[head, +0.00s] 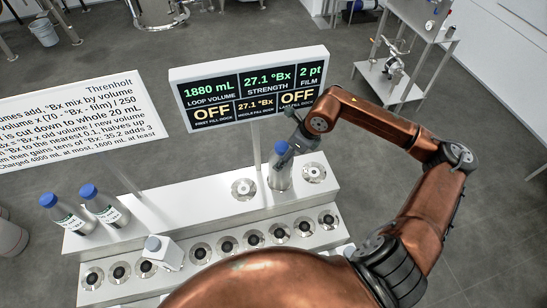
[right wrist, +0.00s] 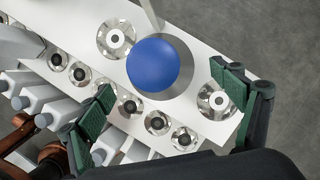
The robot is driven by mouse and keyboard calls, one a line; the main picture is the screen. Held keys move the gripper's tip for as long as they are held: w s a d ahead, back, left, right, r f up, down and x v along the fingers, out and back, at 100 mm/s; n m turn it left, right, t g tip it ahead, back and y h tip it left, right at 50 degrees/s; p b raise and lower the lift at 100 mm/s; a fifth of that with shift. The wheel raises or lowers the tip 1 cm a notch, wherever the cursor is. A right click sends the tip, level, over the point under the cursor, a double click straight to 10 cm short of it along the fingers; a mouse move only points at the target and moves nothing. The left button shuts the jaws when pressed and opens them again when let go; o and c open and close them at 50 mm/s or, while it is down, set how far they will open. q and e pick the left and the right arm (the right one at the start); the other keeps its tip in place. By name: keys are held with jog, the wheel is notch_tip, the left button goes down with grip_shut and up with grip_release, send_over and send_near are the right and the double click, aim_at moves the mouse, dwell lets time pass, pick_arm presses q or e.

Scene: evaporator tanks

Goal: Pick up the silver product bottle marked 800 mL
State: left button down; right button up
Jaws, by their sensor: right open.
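A silver bottle (head: 279,178) with a blue cap stands upright at a dock on the white bench's upper step. No volume mark is readable on it. In the right wrist view its round blue cap (right wrist: 153,63) is seen from above. My right gripper (head: 297,140) is just above the bottle in the head view. In the right wrist view my right gripper (right wrist: 163,84) is open, with its green-padded fingers spread on either side below the cap in the picture, apart from it. Two more silver bottles (head: 64,219) (head: 107,212) with blue caps stand at the left. My left gripper is out of view.
The white bench (head: 205,207) has empty round docks (head: 243,189) (head: 314,173) either side of the bottle and a lower row of several. A white jug (head: 170,258) stands on the lower row. The display (head: 250,85) and text board (head: 70,125) rise behind.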

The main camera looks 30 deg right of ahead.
jog(key=shift+s+a+f+p, duration=0.1)
jog(key=shift+s+f+p, duration=0.15)
jog(key=shift+f, duration=0.2)
jog(key=shift+s+a+f+p, duration=0.1)
jog(key=shift+s+f+p, duration=0.1)
jog(key=shift+f, duration=0.25)
jog(key=x, duration=0.1)
jog(key=p+x, duration=0.1)
jog(key=x, duration=0.1)
jog(key=w+x, duration=0.1)
jog(key=x, duration=0.1)
jog(key=shift+w+d+f+p, duration=0.1)
jog(key=shift+w+d+p, duration=0.1)
jog(key=shift+p, duration=0.2)
jog(key=shift+s, duration=0.15)
jog(key=c, duration=2.2)
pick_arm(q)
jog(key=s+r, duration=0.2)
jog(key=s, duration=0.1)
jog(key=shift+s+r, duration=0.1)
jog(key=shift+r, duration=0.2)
